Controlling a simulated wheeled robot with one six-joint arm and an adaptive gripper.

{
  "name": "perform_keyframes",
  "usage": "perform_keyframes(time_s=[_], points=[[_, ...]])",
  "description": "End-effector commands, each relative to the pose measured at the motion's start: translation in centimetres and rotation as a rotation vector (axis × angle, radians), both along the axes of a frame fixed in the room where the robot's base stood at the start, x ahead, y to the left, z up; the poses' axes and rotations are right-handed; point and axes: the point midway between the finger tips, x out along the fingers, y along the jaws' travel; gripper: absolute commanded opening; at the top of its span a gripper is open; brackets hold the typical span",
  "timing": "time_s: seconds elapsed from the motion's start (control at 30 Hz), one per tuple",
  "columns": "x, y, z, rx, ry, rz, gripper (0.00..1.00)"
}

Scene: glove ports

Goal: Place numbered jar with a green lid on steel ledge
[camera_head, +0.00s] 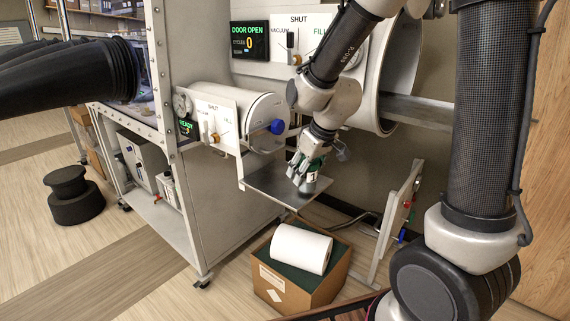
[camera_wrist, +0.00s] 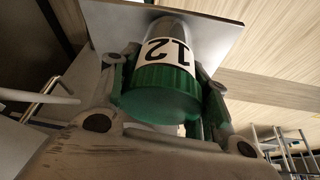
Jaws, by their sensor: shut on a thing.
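The jar has a green lid and a white label reading 12; it shows large in the wrist view (camera_wrist: 165,85), its lid toward the camera. My gripper (camera_head: 308,178) is shut on the jar, with a finger on each side of the lid. In the head view the jar (camera_head: 313,174) is mostly hidden by the gripper. The steel ledge (camera_head: 262,187) is a flat grey plate below the small glove-box port. The jar is over or at its right part; I cannot tell whether it touches. The ledge (camera_wrist: 215,25) also shows behind the jar in the wrist view.
A cardboard box (camera_head: 268,275) with a white roll (camera_head: 301,248) stands on the floor below the ledge. The small cylindrical port (camera_head: 245,110) with a blue knob is just above the ledge's left. A white upright panel (camera_head: 398,215) stands at right. The ledge's left part is bare.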

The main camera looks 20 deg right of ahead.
Motion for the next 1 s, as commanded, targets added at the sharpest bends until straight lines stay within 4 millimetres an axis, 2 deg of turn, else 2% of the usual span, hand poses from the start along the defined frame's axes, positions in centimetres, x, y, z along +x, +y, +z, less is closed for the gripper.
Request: perform_keyframes(time_s=[0.1, 0.37, 0.57, 0.97, 1.0], points=[[2.3, 1.1, 0.0, 0.0, 0.0, 0.001, 0.21], [4.2, 2.2, 0.0, 0.0, 0.0, 0.0, 0.21], [7.1, 3.6, 0.0, 0.0, 0.0, -0.001, 0.21], [7.1, 3.6, -0.9, 0.0, 0.001, -0.001, 0.21], [7.1, 3.6, -0.9, 0.0, 0.0, 0.0, 0.52]])
